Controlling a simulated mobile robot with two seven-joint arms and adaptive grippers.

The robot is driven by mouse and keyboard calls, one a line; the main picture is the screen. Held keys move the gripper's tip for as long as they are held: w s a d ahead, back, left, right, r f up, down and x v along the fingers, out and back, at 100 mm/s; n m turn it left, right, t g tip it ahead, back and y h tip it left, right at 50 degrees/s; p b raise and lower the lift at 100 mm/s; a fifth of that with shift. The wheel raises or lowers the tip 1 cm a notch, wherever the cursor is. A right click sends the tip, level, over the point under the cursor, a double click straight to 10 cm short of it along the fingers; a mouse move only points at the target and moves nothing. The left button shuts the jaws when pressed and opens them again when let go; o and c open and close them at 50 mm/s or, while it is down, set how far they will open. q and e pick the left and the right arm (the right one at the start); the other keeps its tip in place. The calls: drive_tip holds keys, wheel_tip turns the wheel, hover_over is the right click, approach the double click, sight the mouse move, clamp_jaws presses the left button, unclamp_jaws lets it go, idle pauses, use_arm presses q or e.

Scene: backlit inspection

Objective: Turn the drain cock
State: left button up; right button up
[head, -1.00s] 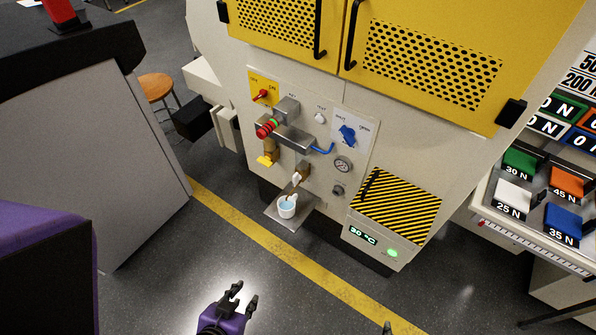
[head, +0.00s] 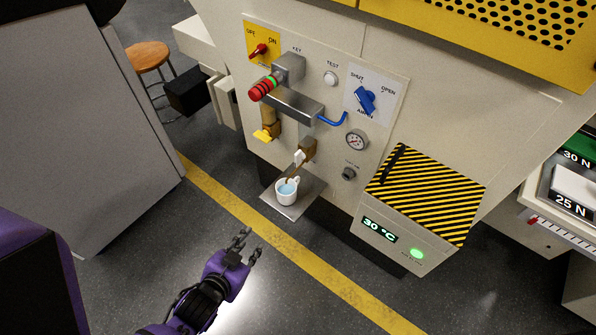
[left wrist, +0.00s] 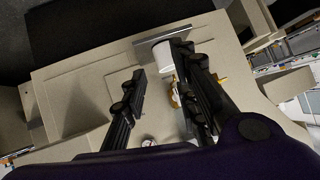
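A brass cock with a pale handle (head: 303,152) sticks out low on the panel. I take it for the drain cock. A white cup (head: 287,191) with bluish liquid stands under it on a small metal shelf (head: 305,203). A second brass valve with a yellow handle (head: 266,132) is to its left. My left gripper (head: 248,245) is open and empty, in front of and below the shelf, apart from the cock. In the left wrist view the open fingers (left wrist: 160,62) show, with the cup (left wrist: 163,57) beyond, partly hidden. My right gripper is not in view.
The panel also bears a red switch (head: 259,49), a red-ringed lock part (head: 262,88), a blue knob (head: 364,100) and a gauge (head: 356,139). A striped box (head: 425,190) juts out at right, its display reading 30 °C. A grey cabinet (head: 100,120) stands at left.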

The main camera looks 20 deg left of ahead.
use_arm(q)
drive_tip(key=w+a+f+t+b, duration=0.1)
drive_tip(key=w+b, duration=0.2)
drive_tip(key=w, duration=0.3)
drive_tip(key=w+f+t+b, duration=0.1)
drive_tip(key=w+t+b, duration=0.1)
drive_tip(key=w, duration=0.3)
drive_tip(key=m+t+h+b, duration=0.1)
drive_tip(key=t+h+b, duration=0.2)
drive_tip(key=h+b, duration=0.3)
approach(295, 162)
drive_tip(key=shift+r+x, duration=0.2)
drive_tip(key=shift+x, duration=0.7)
drive_tip(key=x, duration=0.6)
drive_tip(key=shift+w+d+f+b, duration=0.15)
drive_tip(key=shift+w+f+b, duration=0.05)
drive_tip(key=shift+b, duration=0.15)
drive_tip(key=shift+w+d, duration=0.2)
drive_tip(key=shift+w, duration=0.45)
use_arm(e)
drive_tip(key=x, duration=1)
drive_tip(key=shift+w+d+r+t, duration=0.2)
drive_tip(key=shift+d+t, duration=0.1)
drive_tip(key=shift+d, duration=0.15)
use_arm(q)
clamp_jaws()
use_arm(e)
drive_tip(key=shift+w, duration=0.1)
